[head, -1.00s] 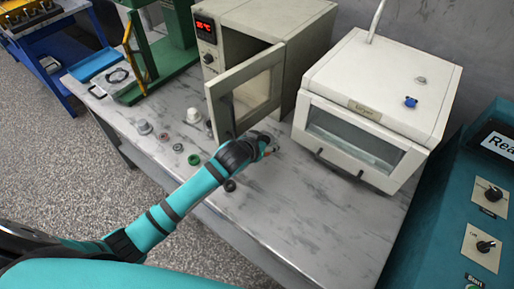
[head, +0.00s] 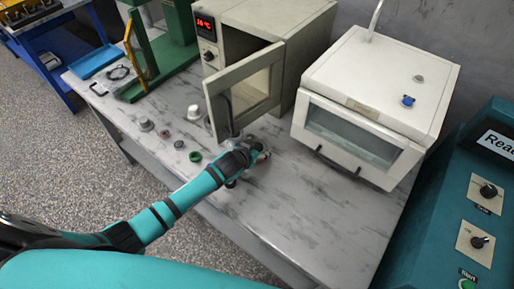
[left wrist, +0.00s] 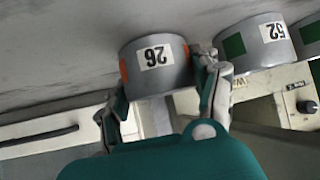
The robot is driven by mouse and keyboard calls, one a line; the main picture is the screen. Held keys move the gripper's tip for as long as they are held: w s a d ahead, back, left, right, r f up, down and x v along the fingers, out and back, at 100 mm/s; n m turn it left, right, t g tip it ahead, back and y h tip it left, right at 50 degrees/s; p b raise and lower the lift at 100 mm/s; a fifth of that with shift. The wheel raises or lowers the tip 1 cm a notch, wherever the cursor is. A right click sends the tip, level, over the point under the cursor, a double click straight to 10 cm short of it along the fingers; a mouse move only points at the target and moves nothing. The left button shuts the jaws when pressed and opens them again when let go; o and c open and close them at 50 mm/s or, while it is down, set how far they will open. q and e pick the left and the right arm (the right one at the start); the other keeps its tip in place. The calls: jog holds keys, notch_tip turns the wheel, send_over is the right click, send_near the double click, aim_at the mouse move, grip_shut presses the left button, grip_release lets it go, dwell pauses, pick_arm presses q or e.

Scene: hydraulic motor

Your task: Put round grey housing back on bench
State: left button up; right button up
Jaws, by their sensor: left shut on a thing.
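The round grey housing (left wrist: 155,68) fills the middle of the left wrist view. It is a short grey cylinder with an upside-down white label reading 26 and orange patches on its sides. My left gripper (left wrist: 163,92) is shut on it, one finger on each side. In the head view my left gripper (head: 260,154) is low over the bench (head: 290,205), in front of the open oven door. The housing is mostly hidden by the gripper there, and I cannot tell whether it touches the bench. My right gripper is not in view.
The oven (head: 290,45) has its door (head: 238,92) swung open, close behind my gripper. A white chamber (head: 380,95) stands to the right. A green ring (head: 195,156) and small parts lie left. Another grey cylinder labelled 52 (left wrist: 257,42) sits beside the housing. The front bench is clear.

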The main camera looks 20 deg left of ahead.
pick_arm(q)
jog(key=shift+f, duration=0.1)
jog(key=o, duration=1.7)
jog(key=shift+s+r, duration=0.15)
jog(key=shift+r, duration=0.1)
jog(key=v, duration=1.1)
jog(key=shift+s+r, duration=0.2)
jog(key=shift+s, duration=0.1)
jog(key=shift+a, duration=0.15)
